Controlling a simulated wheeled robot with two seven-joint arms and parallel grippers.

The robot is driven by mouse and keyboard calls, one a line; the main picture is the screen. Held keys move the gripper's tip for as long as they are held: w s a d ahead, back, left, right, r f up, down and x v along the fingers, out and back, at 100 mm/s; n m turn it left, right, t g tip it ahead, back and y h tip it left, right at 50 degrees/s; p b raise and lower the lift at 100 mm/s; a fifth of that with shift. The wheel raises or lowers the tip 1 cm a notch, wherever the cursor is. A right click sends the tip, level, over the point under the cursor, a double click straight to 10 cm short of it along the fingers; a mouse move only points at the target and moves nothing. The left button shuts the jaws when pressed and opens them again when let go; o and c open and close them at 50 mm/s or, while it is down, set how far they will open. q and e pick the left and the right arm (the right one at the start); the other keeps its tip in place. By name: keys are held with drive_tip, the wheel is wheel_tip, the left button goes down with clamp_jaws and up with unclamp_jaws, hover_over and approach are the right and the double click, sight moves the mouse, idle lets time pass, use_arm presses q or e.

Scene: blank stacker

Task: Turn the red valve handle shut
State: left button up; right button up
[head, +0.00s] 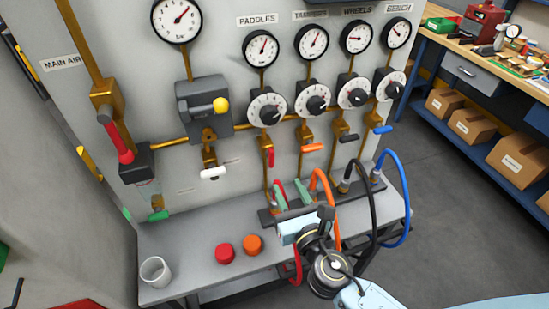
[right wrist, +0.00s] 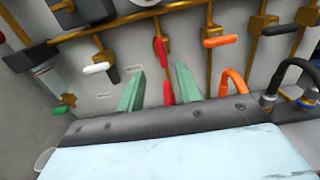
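A small red valve handle (head: 271,157) hangs upright along the pipe under the first small regulator, labelled PADDLES. It also shows in the right wrist view (right wrist: 161,51), above and beyond the gap between my fingers. My right gripper (head: 290,189) is open, its two pale green fingers spread below the handle and apart from it; the right wrist view also shows the fingers (right wrist: 160,75). A red hose (right wrist: 168,93) shows between them. A larger red lever (head: 118,145) stands at the MAIN AIR pipe on the left. My left gripper is out of view.
Orange (head: 312,148), black (head: 349,137) and blue (head: 383,129) handles lie crosswise on the neighbouring pipes. An orange hose (head: 328,190) arches close right of my gripper. A cup (head: 155,271) and red (head: 225,253) and orange (head: 253,244) caps stand on the shelf.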

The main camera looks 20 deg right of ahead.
sight(273, 156)
drive_tip(key=w, duration=1)
drive_tip(key=shift+w+a+p, duration=0.2)
drive_tip(key=shift+p, duration=0.1)
clamp_jaws()
